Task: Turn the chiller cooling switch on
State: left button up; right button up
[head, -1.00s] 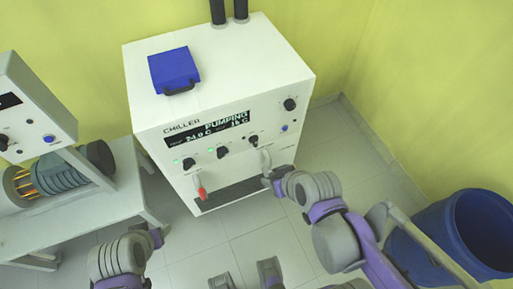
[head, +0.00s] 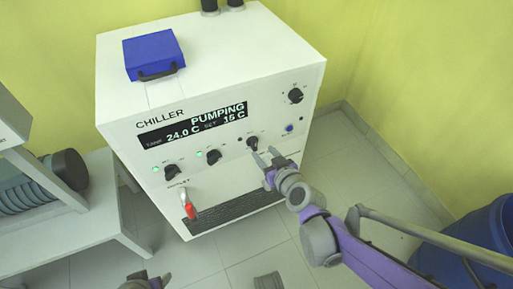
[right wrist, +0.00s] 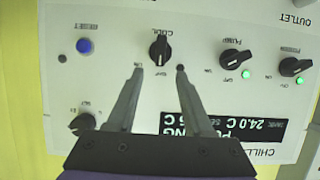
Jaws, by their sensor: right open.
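The white chiller (head: 225,75) stands in the middle of the head view, its display reading PUMPING, 24.0 C and set 15 C. Its black cooling knob (head: 252,143) is on the front panel; it shows upside down in the right wrist view (right wrist: 160,48), labelled COOL. The small lamp beside it (right wrist: 181,68) is dark. My right gripper (head: 268,155) is open and empty, fingers pointing at the panel. In the wrist view its fingertips (right wrist: 159,71) are on either side just below the knob; contact is not clear.
The pump knob (head: 212,157) and power knob (head: 171,171) have green lamps lit. A blue reset button (head: 290,128) and a set knob (head: 296,96) are to the right. A red-handled valve (head: 190,211) is below. A blue bin (head: 480,240) stands at right.

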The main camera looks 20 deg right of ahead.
aim_at(256, 144)
jog(key=b+x, duration=0.1)
jog(key=x, duration=0.5)
jog(key=shift+w+f+b, duration=0.1)
jog(key=shift+b, duration=0.25)
jog(key=shift+c, duration=0.3)
grip_shut()
